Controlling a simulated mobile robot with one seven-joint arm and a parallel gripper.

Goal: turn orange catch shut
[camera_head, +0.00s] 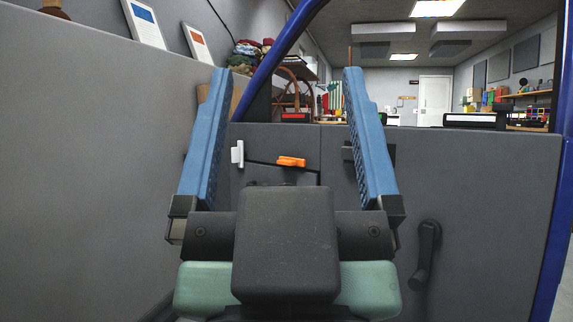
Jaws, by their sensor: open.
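The orange catch (291,161) is a small piece on the grey door panel (490,190), ahead of my gripper. It lies roughly level, with a dark part just below it. My gripper (279,85) is open, with its two blue fingers spread wide and pointing forward. In the picture the catch appears between the fingers, and nothing is held. I cannot tell how far the fingertips are from the panel. The lower area of the panel under the catch is hidden behind my gripper's body.
A white handle piece (237,153) is left of the catch. A dark fitting, partly hidden by the right finger, is on its right. A dark crank handle (426,254) sits lower right. A blue frame (280,50) slants above the panel. A grey wall stands close on the left.

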